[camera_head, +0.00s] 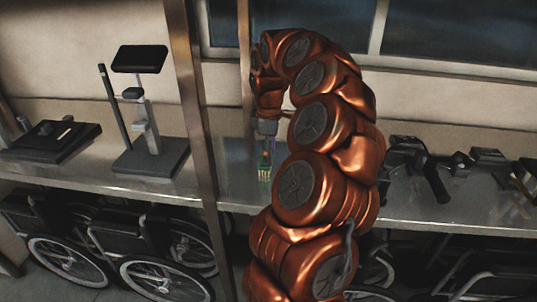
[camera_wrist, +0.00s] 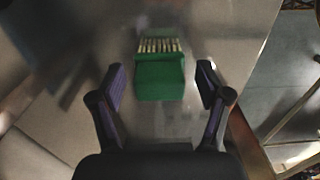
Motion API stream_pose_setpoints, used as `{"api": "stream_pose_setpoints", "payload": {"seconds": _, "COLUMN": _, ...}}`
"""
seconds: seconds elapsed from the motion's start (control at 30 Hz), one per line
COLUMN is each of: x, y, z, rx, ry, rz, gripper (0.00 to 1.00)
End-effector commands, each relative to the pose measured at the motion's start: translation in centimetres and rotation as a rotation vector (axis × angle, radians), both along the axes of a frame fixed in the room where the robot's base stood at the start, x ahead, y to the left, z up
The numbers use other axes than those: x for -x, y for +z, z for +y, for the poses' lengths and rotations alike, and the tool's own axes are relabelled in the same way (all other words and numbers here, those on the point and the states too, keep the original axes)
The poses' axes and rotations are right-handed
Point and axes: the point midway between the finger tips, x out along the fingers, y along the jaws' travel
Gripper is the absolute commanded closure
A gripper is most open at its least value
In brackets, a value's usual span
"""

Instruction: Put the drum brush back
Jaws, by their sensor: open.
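A green block with a row of pale, bristle-like strips along one end, which looks like the drum brush (camera_wrist: 160,78), is on the metal shelf surface in the wrist view. In the head view the drum brush (camera_head: 264,175) shows small and partly hidden beside my arm. My gripper (camera_wrist: 162,71) is open, with one purple-padded finger to each side of the brush and a gap on both sides. In the head view my gripper (camera_head: 266,155) points down over the brush. I cannot tell how far above the shelf the fingertips are.
The metal shelf (camera_head: 235,190) runs across the scene, with an upright post (camera_head: 195,120) left of my arm. A stand on a grey base (camera_head: 150,158) and a dark flat device (camera_head: 50,140) are at left. Dark parts (camera_head: 420,165) lie at right. Wheelchairs (camera_head: 150,250) stand below.

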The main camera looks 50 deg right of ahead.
Motion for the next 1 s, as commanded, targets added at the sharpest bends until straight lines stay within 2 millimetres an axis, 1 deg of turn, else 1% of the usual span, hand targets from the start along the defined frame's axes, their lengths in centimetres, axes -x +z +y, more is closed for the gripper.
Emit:
{"api": "stream_pose_setpoints", "payload": {"seconds": 0.1, "x": -0.2, "y": 1.5, "z": -0.1, "rx": 0.004, "ry": -0.002, "rz": -0.008, "gripper": 0.24}}
{"api": "stream_pose_setpoints", "payload": {"seconds": 0.3, "x": -0.2, "y": 3.6, "z": -0.2, "rx": 0.004, "ry": -0.002, "rz": -0.006, "gripper": 0.24}}
{"api": "stream_pose_setpoints", "payload": {"seconds": 0.6, "x": -0.2, "y": 6.3, "z": -0.2, "rx": 0.002, "ry": -0.001, "rz": -0.005, "gripper": 0.24}}
{"api": "stream_pose_setpoints", "payload": {"seconds": 0.8, "x": -0.2, "y": 6.9, "z": -0.2, "rx": 0.001, "ry": 0.000, "rz": -0.003, "gripper": 0.24}}
{"api": "stream_pose_setpoints", "payload": {"seconds": 1.0, "x": -0.2, "y": 6.9, "z": -0.2, "rx": 0.001, "ry": 0.000, "rz": -0.003, "gripper": 0.24}}
